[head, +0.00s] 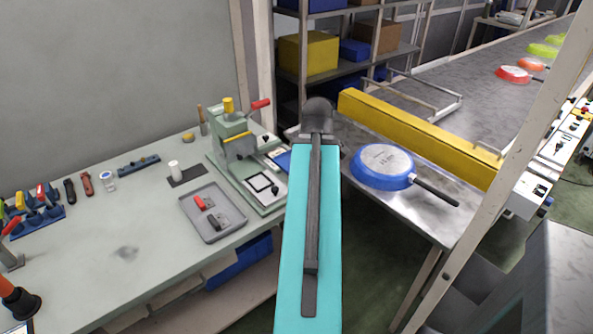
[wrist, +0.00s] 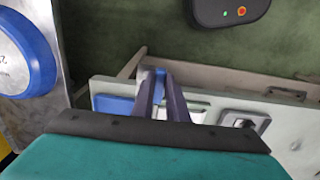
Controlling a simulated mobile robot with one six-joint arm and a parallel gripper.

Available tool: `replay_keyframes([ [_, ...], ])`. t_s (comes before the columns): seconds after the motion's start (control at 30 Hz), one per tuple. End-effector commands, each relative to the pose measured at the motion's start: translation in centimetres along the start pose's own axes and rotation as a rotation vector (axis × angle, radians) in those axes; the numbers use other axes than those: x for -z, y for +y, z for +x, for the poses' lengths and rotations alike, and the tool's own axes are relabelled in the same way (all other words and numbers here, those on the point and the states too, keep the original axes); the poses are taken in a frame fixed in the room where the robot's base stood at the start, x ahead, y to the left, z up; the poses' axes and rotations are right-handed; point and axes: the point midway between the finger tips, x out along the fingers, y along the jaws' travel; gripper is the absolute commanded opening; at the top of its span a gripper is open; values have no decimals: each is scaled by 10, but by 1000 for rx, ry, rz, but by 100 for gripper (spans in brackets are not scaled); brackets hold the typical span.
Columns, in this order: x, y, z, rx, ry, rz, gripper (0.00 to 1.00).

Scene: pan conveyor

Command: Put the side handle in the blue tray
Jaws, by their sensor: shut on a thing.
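My gripper (wrist: 160,92) shows in the wrist view, its two dark fingers shut on a small bluish thing (wrist: 159,73), which I take for the side handle; the fingers hide most of it. In the head view my arm hides the fingers and what they hold. A blue patch that looks like the blue tray (head: 283,160) lies at the right end of the workbench, partly behind my arm. In the wrist view the blue tray (wrist: 114,103) is just left of the fingers, and I cannot tell the height between them.
A green press (head: 238,150) stands on the workbench (head: 110,245). Left of it, a grey tray (head: 190,205) holds a red and a dark piece. A blue pan (head: 382,167) lies on the metal table to the right, by the yellow conveyor rail (head: 420,135).

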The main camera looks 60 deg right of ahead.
Motion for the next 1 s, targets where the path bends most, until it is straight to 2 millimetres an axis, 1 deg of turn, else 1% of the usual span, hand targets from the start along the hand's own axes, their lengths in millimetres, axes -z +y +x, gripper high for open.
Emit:
replay_keyframes([
  [0.23,1,0,0,0,0,-2,0],
  [0.37,6,2,-1,0,0,-2,0],
  [0.47,14,7,-1,0,0,-3,0],
  [1.0,69,37,6,0,0,-4,0],
])
